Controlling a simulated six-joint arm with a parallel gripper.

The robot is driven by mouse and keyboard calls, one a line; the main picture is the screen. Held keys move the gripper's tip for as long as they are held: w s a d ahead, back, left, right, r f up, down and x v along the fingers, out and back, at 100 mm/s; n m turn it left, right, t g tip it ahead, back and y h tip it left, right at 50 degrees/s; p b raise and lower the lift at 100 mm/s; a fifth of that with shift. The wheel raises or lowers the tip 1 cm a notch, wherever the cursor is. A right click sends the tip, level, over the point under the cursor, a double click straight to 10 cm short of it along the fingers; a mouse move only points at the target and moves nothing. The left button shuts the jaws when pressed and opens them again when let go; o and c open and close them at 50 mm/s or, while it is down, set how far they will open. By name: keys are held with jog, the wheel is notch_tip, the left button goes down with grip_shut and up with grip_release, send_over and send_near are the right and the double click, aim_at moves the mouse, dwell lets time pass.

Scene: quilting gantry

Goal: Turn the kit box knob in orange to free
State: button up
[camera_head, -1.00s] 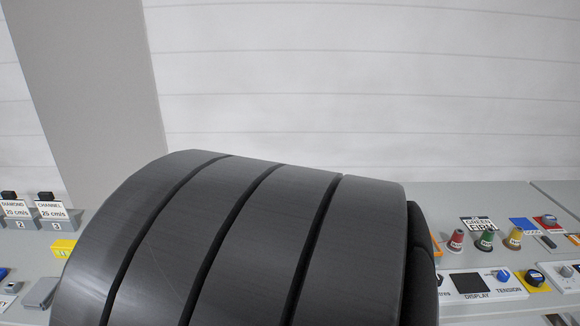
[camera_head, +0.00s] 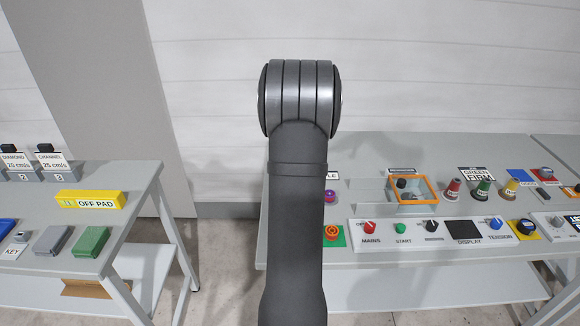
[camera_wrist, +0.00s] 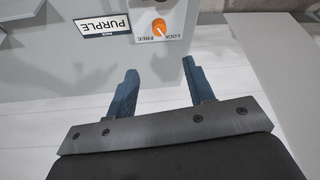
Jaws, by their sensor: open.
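In the wrist view, a small orange knob (camera_wrist: 159,27) sits on a light panel at the top, with LOCK and FREE printed beside it, upside down. I cannot tell for sure which word it points to. A PURPLE label (camera_wrist: 107,24) lies left of it. My gripper (camera_wrist: 158,78) has two blue fingers spread wide apart, with nothing between them. The fingertips are below the knob in the picture, apart from it. In the head view my own arm rises in the middle, and neither the gripper nor this orange knob can be made out.
In the head view, the right bench holds an orange-framed clear box (camera_head: 430,187), several coloured cones and a control panel (camera_head: 376,238). The left table holds a yellow OFF PAD block (camera_head: 90,200) and grey and green blocks. A floor gap separates the tables.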

jog(key=x, duration=1.7)
jog(key=shift+w+r, duration=0.1)
jog(key=c, duration=1)
